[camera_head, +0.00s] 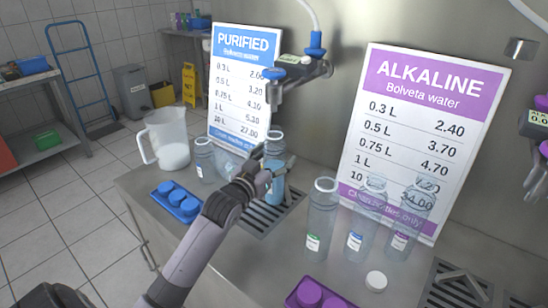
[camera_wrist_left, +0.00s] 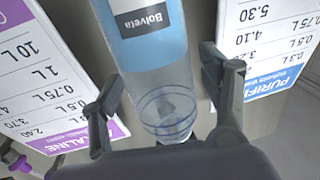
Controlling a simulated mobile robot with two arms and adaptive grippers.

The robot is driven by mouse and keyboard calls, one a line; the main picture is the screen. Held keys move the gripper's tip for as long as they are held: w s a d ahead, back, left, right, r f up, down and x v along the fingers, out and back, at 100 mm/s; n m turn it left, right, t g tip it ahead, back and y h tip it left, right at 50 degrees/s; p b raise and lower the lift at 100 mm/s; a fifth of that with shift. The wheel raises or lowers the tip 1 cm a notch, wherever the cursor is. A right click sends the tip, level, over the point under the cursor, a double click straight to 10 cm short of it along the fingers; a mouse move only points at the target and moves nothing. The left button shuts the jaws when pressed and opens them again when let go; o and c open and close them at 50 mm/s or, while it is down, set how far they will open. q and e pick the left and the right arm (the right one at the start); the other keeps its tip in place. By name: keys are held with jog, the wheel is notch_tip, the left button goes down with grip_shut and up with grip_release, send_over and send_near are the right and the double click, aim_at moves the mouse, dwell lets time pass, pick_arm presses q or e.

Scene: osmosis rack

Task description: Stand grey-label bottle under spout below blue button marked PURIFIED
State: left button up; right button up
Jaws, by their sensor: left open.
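My right gripper is not in view.
Another bottle (camera_head: 204,161) and a white jug (camera_head: 167,139) stand left of the grate. A blue cap tray (camera_head: 176,201) lies in front. Several clear bottles (camera_head: 321,222), a white cap (camera_head: 376,281) and a purple cap tray (camera_head: 318,296) are at right. PURIFIED (camera_head: 243,84) and ALKALINE (camera_head: 422,134) boards stand behind.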

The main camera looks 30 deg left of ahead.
pick_arm(q)
jog(key=shift+r, duration=0.2)
jog(key=s+d, duration=0.1)
jog(key=s, duration=1.1)
jog(key=shift+b, duration=0.35)
jog(key=shift+f, duration=0.1)
